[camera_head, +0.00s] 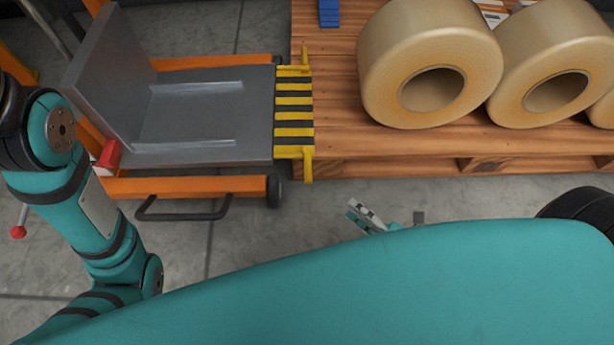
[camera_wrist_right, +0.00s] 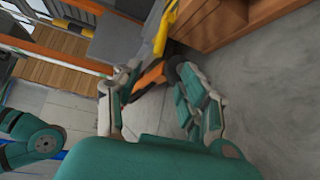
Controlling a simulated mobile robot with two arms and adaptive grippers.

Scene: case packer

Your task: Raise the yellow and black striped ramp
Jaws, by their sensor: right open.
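The yellow and black striped ramp (camera_head: 294,112) lies flat in the head view. It bridges from the grey cart platform (camera_head: 210,115) to the edge of the wooden pallet (camera_head: 330,85). Its yellow side bar has a handle-like end (camera_head: 308,165) at the near side. In the right wrist view a yellow part of the ramp (camera_wrist_right: 163,35) shows at the top, beyond the fingers. My right gripper (camera_head: 372,216) is open and empty, low over the floor on the near side of the ramp; its fingers also show in the right wrist view (camera_wrist_right: 158,100). My left gripper is out of view; only the left arm shows.
Large tan rolls (camera_head: 430,65) stand on the pallet to the right of the ramp. The orange cart frame (camera_head: 190,187) has a black bar handle (camera_head: 185,212) on its near side. Grey floor (camera_head: 265,235) is clear between the cart and my base.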

